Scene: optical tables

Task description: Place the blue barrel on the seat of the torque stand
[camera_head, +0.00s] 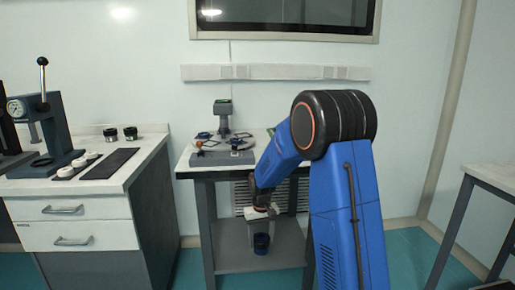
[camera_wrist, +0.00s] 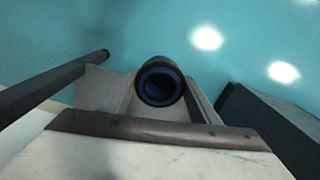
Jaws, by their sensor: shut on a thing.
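My gripper (camera_head: 261,214) hangs low in front of the middle table and points down. It is shut on the blue barrel (camera_head: 262,243), a short dark blue cylinder that hangs below the jaws. In the wrist view the barrel (camera_wrist: 160,84) shows end-on between the grey jaws, with a black outer rim, a blue inner ring and a dark hollow. What looks like the torque stand (camera_head: 223,116) is on the middle table, a grey post with a green display on a grey base. Its seat is too small to make out clearly.
The middle table (camera_head: 185,170) has a lower shelf behind the barrel. Small dark and orange parts (camera_head: 209,143) lie around the stand's base. A left bench (camera_head: 95,185) carries a lever press (camera_head: 50,125), black mat and lens-like parts. Another table (camera_head: 497,172) stands at right.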

